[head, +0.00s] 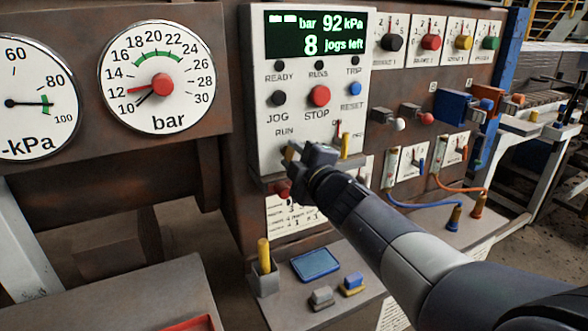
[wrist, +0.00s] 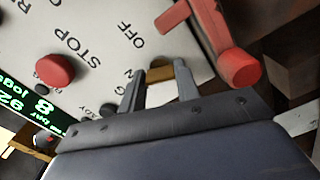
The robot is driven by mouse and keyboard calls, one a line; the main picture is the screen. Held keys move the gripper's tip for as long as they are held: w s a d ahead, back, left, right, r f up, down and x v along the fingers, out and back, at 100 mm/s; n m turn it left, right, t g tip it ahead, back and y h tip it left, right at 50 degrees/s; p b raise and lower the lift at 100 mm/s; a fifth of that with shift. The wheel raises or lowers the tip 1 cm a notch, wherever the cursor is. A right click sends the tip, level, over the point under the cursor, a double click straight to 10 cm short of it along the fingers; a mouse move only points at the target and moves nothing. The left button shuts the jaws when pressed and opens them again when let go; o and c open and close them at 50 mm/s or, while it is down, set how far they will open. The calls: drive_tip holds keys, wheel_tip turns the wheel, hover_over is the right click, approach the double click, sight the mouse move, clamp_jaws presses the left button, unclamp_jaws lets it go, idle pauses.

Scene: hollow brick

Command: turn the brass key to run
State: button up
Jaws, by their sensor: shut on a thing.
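My gripper (head: 292,154) is at the lower left of the control panel (head: 262,100), just below the RUN lettering, in the head view. In the wrist view, its two fingers (wrist: 160,84) are shut on the brass key (wrist: 158,74), a small gold-brown piece between the tips. Most of the key is hidden by the fingers, and the head view does not show it clearly. The key's exact angle cannot be told. OFF lettering shows on the panel face beyond the fingers in the wrist view.
A red STOP button (head: 319,96), black JOG button (head: 279,98) and blue RESET button (head: 355,89) sit above my gripper. A red lever (wrist: 235,66) stands close beside the fingers. A shelf below holds a blue pad (head: 315,264) and a yellow-topped holder (head: 264,270).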

drive_tip(key=shift+n+b, duration=1)
drive_tip(key=shift+n, duration=0.9)
drive_tip(key=o, duration=1)
drive_tip(key=shift+p+v, duration=0.9)
drive_tip(key=shift+v, duration=4.5)
